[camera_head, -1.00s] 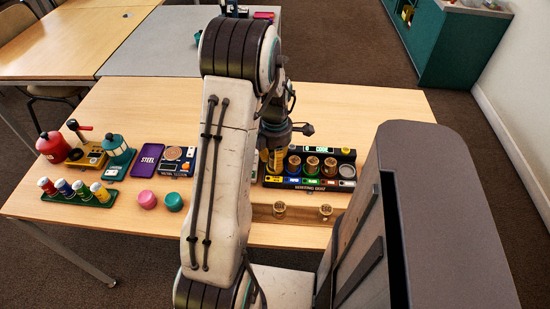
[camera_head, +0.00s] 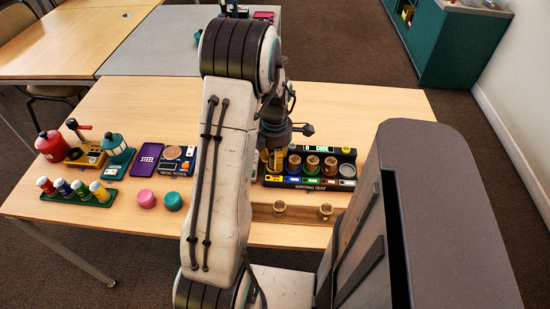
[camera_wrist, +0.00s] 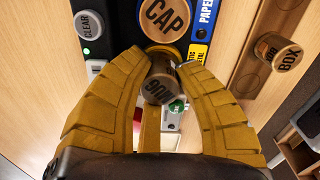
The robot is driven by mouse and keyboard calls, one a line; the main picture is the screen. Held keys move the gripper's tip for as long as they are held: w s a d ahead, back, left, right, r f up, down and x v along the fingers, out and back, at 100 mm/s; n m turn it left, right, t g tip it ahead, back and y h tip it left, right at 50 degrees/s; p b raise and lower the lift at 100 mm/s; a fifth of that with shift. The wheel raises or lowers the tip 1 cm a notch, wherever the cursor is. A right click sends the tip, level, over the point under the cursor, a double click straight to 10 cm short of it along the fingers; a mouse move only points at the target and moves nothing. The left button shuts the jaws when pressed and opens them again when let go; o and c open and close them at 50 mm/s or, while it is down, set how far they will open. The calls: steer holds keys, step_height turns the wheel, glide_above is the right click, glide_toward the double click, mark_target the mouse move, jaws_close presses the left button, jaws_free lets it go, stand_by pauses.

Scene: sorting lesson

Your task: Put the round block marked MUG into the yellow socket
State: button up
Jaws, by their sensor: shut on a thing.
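My gripper (camera_wrist: 158,80) has its yellow fingers closed around a round block (camera_wrist: 158,92), whose upside-down lettering looks like MUG. In the head view my gripper (camera_head: 274,150) is at the left end of the black sorting unit (camera_head: 310,183), partly behind my arm. The block is over or in the yellow-labelled place; I cannot tell if it is seated. The yellow label (camera_wrist: 197,51) shows in the wrist view beside the fingers.
A CAP block (camera_wrist: 165,16) stands just beyond the held block. More round blocks (camera_head: 312,162) stand in the unit, with a grey place (camera_head: 347,171) at its right end. A wooden rail (camera_head: 300,214) in front carries a BOX block (camera_wrist: 278,50) and another. A CLEAR button (camera_wrist: 88,25) is nearby.

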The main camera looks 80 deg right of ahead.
steer(key=shift+f, duration=0.35)
steer(key=o, duration=0.5)
steer(key=shift+o, duration=0.2)
steer(key=shift+r+p, duration=3.85)
steer(key=shift+r, duration=1.65)
steer(key=shift+r, duration=0.15)
steer(key=shift+r+p, duration=2.2)
steer(key=shift+r, duration=0.7)
